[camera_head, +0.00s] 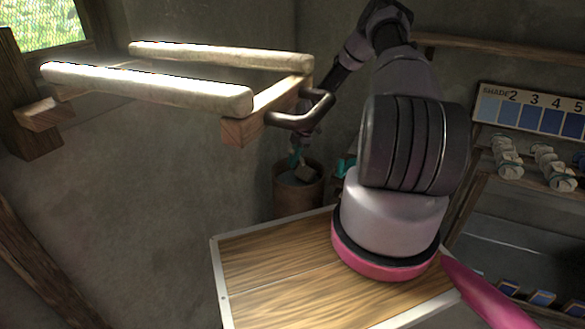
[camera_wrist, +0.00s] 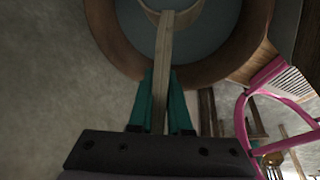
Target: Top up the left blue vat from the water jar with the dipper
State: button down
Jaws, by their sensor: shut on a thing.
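My gripper (camera_wrist: 161,76), with teal fingers, is shut on the pale wooden handle of the dipper (camera_wrist: 164,48). In the wrist view the handle runs up from the fingers over a round brown vessel, and the dipper's cup shows only in part at the top edge. The vessel, which looks like the water jar (camera_wrist: 218,62), holds grey-blue liquid. In the head view the jar (camera_head: 286,201) stands by the wall, with my gripper (camera_head: 295,158) small above its mouth and the dipper (camera_head: 305,173) at the opening. I cannot tell whether the cup touches the liquid. No blue vat is identifiable.
A shade chart (camera_head: 535,113) and a shelf with pale bundles (camera_head: 507,157) stand at the right. A pink curved frame (camera_wrist: 242,125) is right of the gripper in the wrist view.

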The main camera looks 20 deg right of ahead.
notch_tip(320, 180, up, 11)
jog(key=shift+f, duration=0.1)
dwell(0.5)
dwell(0.4)
